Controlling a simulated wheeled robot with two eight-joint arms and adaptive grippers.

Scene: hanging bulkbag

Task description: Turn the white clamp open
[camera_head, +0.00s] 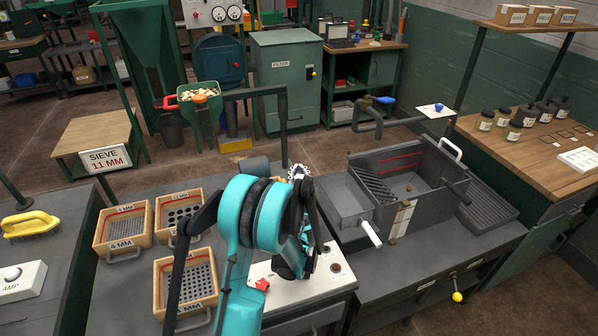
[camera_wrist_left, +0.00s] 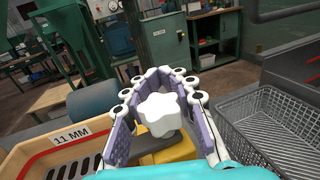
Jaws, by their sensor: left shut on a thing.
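The white clamp (camera_wrist_left: 160,113) is a lobed, star-shaped knob in the middle of the left wrist view. My left gripper (camera_wrist_left: 160,100) has its jointed purple and white fingers on both sides of the knob and is shut on it. A yellow part (camera_wrist_left: 178,151) shows just below the knob. In the head view my left gripper (camera_head: 299,173) shows only as a small white piece behind my teal arm. The clamp is hidden there by the arm. My right gripper is not in view.
An 11 MM wooden sieve (camera_wrist_left: 58,145) stands left of the clamp and a wire basket (camera_wrist_left: 272,123) right of it. More sieves (camera_head: 125,228) lie on the left bench. A grey machine (camera_head: 400,185) with a white-handled lever stands to the right.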

